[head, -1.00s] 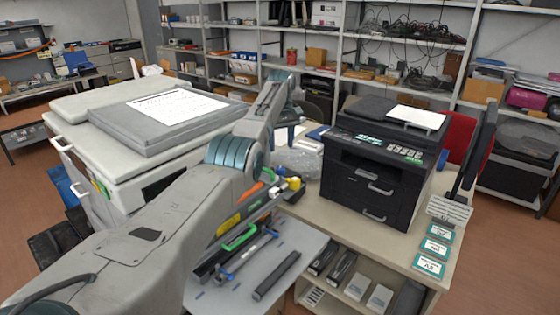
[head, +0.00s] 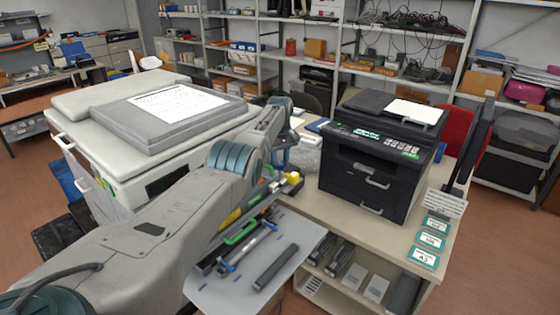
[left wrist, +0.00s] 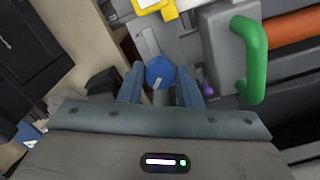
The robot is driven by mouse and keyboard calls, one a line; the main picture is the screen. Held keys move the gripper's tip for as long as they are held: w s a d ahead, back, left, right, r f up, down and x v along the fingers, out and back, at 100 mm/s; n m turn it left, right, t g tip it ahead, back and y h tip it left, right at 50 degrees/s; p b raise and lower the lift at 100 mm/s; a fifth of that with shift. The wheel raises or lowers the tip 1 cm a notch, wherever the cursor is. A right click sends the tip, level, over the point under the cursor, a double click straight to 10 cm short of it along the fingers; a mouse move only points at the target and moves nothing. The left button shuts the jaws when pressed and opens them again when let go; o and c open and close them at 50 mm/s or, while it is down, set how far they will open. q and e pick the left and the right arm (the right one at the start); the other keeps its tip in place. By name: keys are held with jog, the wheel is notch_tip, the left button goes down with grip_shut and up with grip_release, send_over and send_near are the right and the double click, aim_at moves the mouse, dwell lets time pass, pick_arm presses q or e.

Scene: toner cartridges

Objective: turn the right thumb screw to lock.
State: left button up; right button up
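A round blue thumb screw with a pale pointer mark (left wrist: 160,72) shows in the left wrist view, between the two fingers of my left gripper (left wrist: 160,84). The fingers stand apart, one on each side of it; any contact is too fine to tell. In the head view my left arm reaches over the opened printer unit, with the left gripper (head: 281,156) low at its far end. The screw is hidden there behind my arm. A green handle (left wrist: 250,58) and an orange cylinder (left wrist: 291,29) lie right of the screw. My right gripper is not in view.
A grey tray (head: 222,292) holds a dark bar (head: 276,267) in front of the unit. A black printer (head: 375,165) stands on the table to the right, with label cards (head: 431,240) near the edge. A yellow part (left wrist: 155,8) is close above the screw.

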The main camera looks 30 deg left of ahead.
pick_arm(q)
jog(key=c, duration=0.5)
jog(key=shift+o, duration=0.2)
jog(key=shift+m, duration=0.4)
jog(key=m, duration=0.3)
jog(key=shift+m, duration=0.3)
jog(key=m, duration=0.3)
jog(key=shift+m, duration=0.4)
jog(key=m, duration=0.5)
jog(key=shift+b, duration=0.3)
jog(key=shift+a+m, duration=0.1)
jog(key=shift+m, duration=2.3)
jog(key=shift+r, duration=0.1)
